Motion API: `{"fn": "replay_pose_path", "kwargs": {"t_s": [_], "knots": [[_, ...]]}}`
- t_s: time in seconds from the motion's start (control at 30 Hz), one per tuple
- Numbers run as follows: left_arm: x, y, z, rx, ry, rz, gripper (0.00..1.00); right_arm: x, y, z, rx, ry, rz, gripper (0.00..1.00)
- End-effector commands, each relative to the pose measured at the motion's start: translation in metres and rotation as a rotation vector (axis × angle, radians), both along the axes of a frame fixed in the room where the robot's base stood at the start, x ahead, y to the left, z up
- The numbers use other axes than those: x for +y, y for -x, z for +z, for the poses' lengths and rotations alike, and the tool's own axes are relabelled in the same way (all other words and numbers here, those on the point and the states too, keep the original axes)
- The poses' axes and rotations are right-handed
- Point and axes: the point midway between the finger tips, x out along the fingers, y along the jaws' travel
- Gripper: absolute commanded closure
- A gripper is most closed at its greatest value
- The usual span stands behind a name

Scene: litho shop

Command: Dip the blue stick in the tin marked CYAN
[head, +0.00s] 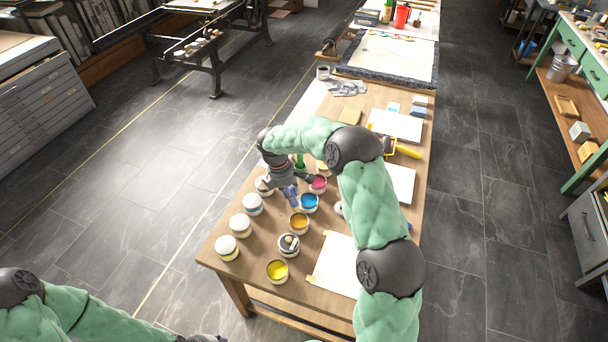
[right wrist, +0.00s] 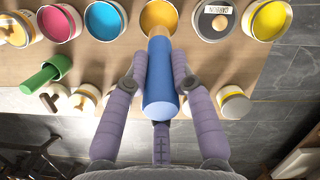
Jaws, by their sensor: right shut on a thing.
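My right gripper (head: 290,199) is shut on the blue stick (right wrist: 160,85), which also has a pale end. In the right wrist view that end overlaps the near rim of the orange tin (right wrist: 158,14). In the head view the gripper hangs just left of the open tin of bright blue paint (head: 309,203), which also shows in the right wrist view (right wrist: 104,20). The stick is apart from the blue paint. I cannot read a CYAN mark on any tin. The left arm shows at the bottom left; its gripper is out of view.
Open tins of pink (head: 318,184), orange (head: 299,223) and yellow paint (head: 277,271) and a dark tin (head: 288,244) stand in the same row. Several white tins (head: 240,225) stand to the left. A green stick (right wrist: 45,75) is close by. Paper sheets (head: 335,265) lie at right.

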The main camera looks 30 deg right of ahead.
Motion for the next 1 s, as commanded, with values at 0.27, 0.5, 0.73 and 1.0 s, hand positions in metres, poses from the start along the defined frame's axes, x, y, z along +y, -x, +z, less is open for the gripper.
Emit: {"fn": "replay_pose_path", "kwargs": {"t_s": [0.27, 0.5, 0.73, 1.0], "knots": [[0.000, 0.000, 0.025, -0.001, 0.000, 0.000, 0.60, -0.052, -0.035, -0.009, 0.034, 0.085, 0.531, 1.00], [0.000, 0.000, 0.032, -0.001, 0.000, 0.000, 0.60, -0.076, -0.048, -0.016, 0.034, 0.129, 0.771, 1.00], [0.000, 0.000, 0.027, -0.001, 0.000, 0.000, 0.60, -0.078, -0.050, -0.024, 0.033, 0.133, 0.797, 1.00], [0.000, 0.000, 0.011, -0.001, 0.000, 0.000, 0.60, -0.078, -0.049, -0.046, 0.032, 0.133, 0.795, 1.00]]}}
